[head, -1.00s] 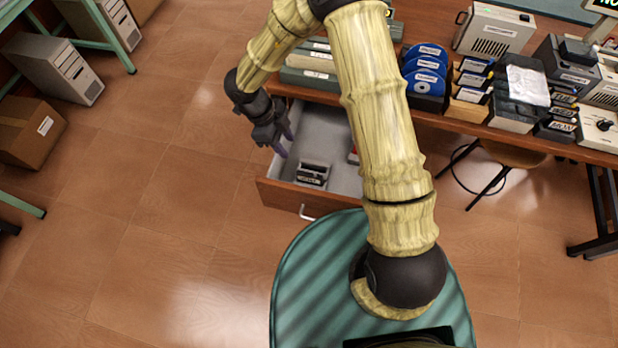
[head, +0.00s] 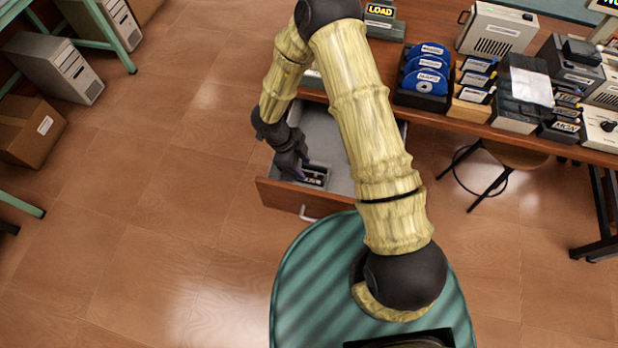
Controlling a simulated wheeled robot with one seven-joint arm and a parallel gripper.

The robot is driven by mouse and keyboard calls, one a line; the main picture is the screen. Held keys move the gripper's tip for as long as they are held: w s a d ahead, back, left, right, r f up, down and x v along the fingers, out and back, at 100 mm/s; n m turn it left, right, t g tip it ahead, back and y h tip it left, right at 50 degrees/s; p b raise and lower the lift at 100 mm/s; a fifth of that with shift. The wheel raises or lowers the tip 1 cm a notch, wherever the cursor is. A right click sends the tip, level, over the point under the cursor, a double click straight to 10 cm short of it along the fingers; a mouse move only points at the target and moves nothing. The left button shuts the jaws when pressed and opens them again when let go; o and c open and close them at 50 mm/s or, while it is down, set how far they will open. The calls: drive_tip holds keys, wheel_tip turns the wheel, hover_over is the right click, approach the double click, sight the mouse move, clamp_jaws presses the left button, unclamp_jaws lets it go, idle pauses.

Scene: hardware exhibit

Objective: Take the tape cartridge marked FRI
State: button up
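My gripper (head: 296,172) is over the left part of the open drawer (head: 338,150), beside a small dark holder (head: 315,176) with a pale label. The gripper hides part of that holder. I cannot tell from this view whether the fingers are open or shut, or whether they touch anything. Dark items with labels stand on the desk to the right (head: 478,78), too small to read for certain. No mark FRI is legible in this view.
The drawer juts out from the wooden desk (head: 455,120), just ahead of my green base. A rack of blue discs (head: 425,85), a beige box (head: 497,30) and other devices crowd the desktop. A stool (head: 505,155) is under the desk.

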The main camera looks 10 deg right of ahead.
sight(307, 173)
drive_tip(key=shift+x, duration=2.6)
drive_tip(key=shift+s, duration=0.2)
clamp_jaws()
